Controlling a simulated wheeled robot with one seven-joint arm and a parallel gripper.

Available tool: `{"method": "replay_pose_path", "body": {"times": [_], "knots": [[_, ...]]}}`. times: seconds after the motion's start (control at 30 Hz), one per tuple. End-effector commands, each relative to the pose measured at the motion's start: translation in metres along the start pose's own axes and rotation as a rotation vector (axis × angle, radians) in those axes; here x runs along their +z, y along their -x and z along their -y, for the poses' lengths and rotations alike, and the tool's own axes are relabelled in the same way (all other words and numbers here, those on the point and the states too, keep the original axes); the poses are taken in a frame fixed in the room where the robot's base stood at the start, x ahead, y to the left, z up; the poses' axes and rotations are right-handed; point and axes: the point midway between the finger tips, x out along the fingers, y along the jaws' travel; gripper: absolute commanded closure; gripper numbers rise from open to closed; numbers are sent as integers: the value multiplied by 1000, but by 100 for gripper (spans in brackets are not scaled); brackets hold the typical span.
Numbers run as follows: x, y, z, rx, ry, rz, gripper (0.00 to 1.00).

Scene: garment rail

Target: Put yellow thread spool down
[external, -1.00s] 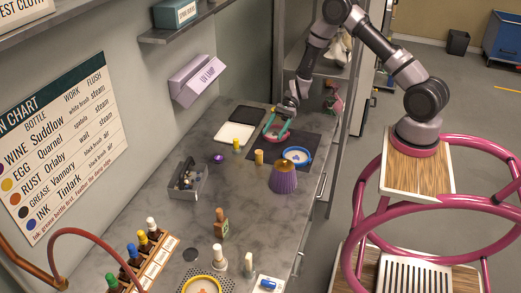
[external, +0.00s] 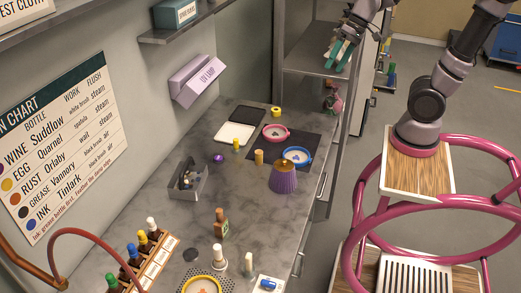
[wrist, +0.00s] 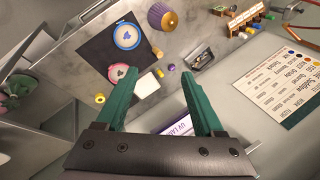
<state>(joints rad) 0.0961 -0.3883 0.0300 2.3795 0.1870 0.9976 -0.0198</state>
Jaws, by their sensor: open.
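The yellow thread spool (external: 276,111) sits at the far end of the grey worktop, just behind the pink hoop (external: 274,133). In the wrist view the spool (wrist: 100,98) shows as a small yellow ring, left of my fingers and apart from them. My gripper (external: 337,54) is raised above and to the right of the worktop's far end. Its green fingers are spread, with nothing between them; this also shows in the wrist view (wrist: 157,78).
A blue hoop (external: 297,155) lies on a dark mat near the purple pleated shade (external: 283,177). A white pad (external: 235,133) and an ochre cylinder (external: 259,157) are nearby. A grey tray (external: 188,190) holds small items. A shelf unit (external: 312,62) stands behind the worktop.

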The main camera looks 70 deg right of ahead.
Motion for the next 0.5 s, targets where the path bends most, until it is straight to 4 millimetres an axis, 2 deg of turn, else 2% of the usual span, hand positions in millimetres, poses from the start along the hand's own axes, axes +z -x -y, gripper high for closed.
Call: {"method": "replay_pose_path", "body": {"times": [0.03,0.2,0.33,0.5], "knots": [[11,16,-3,-5,56,-55,30],[32,49,-17,-4,192,-198,30],[41,61,-24,-6,246,-259,30],[43,65,-27,-5,265,-280,30]]}}
